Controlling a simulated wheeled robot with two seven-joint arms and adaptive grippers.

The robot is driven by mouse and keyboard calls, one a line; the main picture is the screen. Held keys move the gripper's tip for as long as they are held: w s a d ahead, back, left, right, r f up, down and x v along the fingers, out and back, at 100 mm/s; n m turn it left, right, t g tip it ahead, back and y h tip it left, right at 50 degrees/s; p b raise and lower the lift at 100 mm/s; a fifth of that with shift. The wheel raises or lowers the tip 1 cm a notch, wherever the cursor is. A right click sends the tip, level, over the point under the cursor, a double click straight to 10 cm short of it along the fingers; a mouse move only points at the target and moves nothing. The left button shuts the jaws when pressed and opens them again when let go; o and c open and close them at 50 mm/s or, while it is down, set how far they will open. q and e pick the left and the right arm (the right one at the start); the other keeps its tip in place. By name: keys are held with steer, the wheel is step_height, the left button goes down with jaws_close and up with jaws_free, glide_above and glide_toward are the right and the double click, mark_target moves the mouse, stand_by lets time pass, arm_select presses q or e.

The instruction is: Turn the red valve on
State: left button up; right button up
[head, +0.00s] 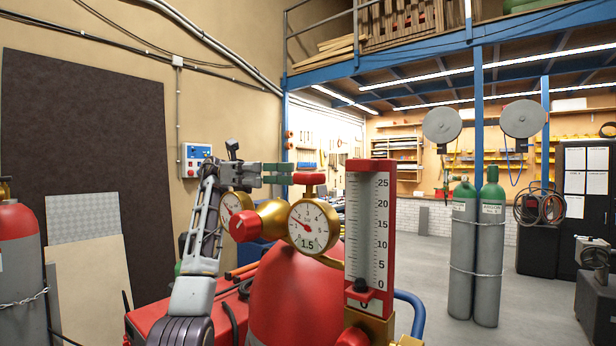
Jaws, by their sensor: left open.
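A red cylinder (295,290) stands in front of me with a brass regulator (275,217) on top. The regulator carries a round dial gauge (313,226), with a second gauge (235,206) partly hidden behind my left arm. A red knob (309,178) sits above the front gauge, and a round red end piece (243,227) is on the regulator's left. Another red knob (352,338) shows at the bottom edge. I cannot tell which is the red valve. My left gripper (280,174) is open, its fingers pointing right, just left of the upper red knob; contact is unclear. My right gripper is out of view.
A red-framed flow meter (370,225) stands upright right of the gauge, with a blue hose (413,310) beside it. Green-topped cylinders (488,250) stand farther back. The grey floor at right is mostly clear.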

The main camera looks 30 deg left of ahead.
mark_target(308, 176)
arm_select(q)
steer(key=d, duration=0.6)
steer(key=s+d, duration=0.1)
steer(key=d, duration=0.2)
steer(key=shift+s+d+p, duration=0.1)
steer(key=shift+d+p, duration=0.05)
steer(key=shift+p, duration=0.2)
steer(key=shift+d, duration=0.4)
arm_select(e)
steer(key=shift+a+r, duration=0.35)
arm_select(q)
steer(key=c, duration=1)
steer(key=shift+c, duration=0.2)
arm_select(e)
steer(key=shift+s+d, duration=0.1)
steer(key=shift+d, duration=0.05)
arm_select(q)
steer(key=shift+s, duration=0.1)
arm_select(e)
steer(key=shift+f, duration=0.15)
